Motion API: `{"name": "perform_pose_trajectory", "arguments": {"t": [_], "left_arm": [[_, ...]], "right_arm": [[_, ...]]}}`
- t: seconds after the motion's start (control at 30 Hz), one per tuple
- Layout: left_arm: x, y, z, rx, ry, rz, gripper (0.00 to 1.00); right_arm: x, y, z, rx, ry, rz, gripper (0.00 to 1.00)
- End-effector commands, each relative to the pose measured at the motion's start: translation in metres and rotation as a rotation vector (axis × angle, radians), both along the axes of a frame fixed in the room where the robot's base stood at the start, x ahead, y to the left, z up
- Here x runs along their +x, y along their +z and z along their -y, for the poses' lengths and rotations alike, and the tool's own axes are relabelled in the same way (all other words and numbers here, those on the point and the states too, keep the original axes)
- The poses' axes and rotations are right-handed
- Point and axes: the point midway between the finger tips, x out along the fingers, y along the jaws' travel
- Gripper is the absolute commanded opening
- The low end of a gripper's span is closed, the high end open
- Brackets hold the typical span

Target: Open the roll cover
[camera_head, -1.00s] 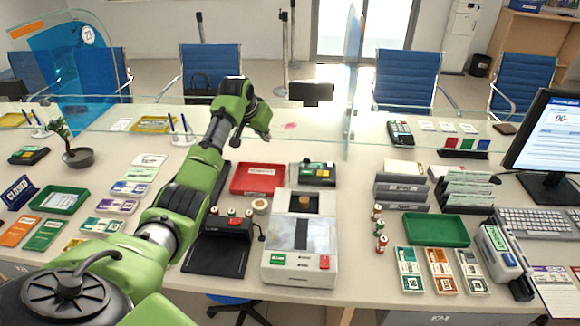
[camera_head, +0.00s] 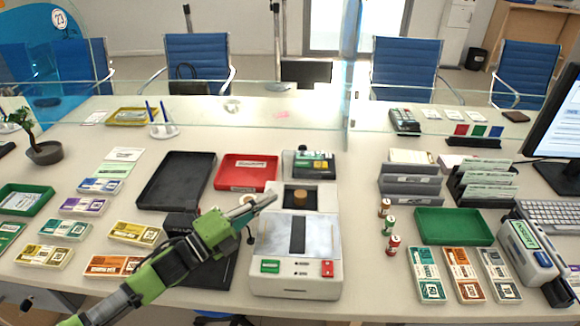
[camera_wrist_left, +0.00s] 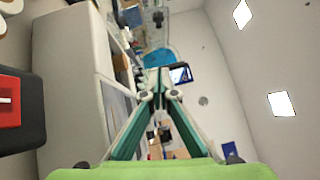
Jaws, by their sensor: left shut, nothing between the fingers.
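A white machine (camera_head: 297,284) stands on the counter at centre. A light grey panel with a dark central stripe (camera_head: 297,236) lies across its top and looks closed; I take this as the roll cover. Behind the panel, a dark recess holds a brown round piece (camera_head: 301,198). My left gripper (camera_head: 272,198) is shut and empty, its fingertips over or near the machine's back left corner; contact cannot be told. In the left wrist view its fingers (camera_wrist_left: 160,84) converge with nothing between them. My right gripper is not in view.
A green button (camera_head: 270,266) and red button (camera_head: 327,268) sit on the machine's front. A red tray (camera_head: 246,171) and a small keypad device (camera_head: 308,164) lie behind. A glass screen crosses the counter's back.

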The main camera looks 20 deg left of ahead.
Motion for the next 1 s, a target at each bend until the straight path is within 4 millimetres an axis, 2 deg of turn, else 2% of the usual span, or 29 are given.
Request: {"name": "perform_pose_trajectory", "arguments": {"t": [0.17, 0.63, 0.8, 1.0], "left_arm": [[0.016, 0.006, 0.008, -0.001, 0.000, 0.005, 0.00], [0.091, 0.018, 0.049, -0.002, 0.002, 0.003, 0.00], [0.112, 0.021, 0.039, 0.000, 0.003, 0.001, 0.00], [0.123, 0.022, 0.036, -0.003, 0.002, 0.000, 0.00]], "right_arm": [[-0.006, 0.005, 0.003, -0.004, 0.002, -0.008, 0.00], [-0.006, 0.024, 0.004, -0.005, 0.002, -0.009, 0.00], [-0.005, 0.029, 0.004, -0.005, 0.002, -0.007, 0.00], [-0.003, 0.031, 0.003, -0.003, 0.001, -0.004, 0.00]]}}
